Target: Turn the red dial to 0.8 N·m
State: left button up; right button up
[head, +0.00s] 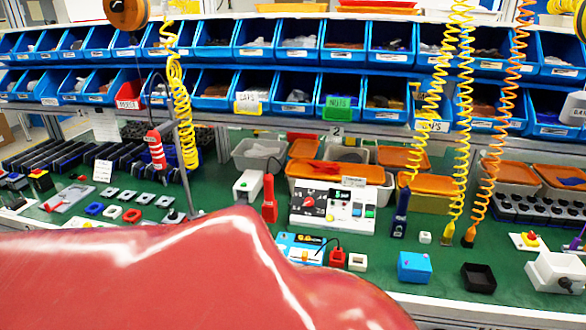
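A red dial (308,202) sits on the left part of the front of a white control box (337,222), near the middle of the green bench. The box also has dark parts and several coloured buttons at its right. The dial's pointer and scale marks are too small to read. Neither of my grippers shows in the head view, and nothing is seen touching the dial.
A glossy red surface close to the camera blocks the lower left. A red upright tool (269,198) stands left of the box, a dark blue one (400,212) right. A blue box (414,267) and black tray (478,277) lie front right. Coiled yellow cords (465,120) hang at right.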

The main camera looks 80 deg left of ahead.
aim_at(309, 201)
jog(key=u, duration=2.35)
jog(key=j, duration=0.2)
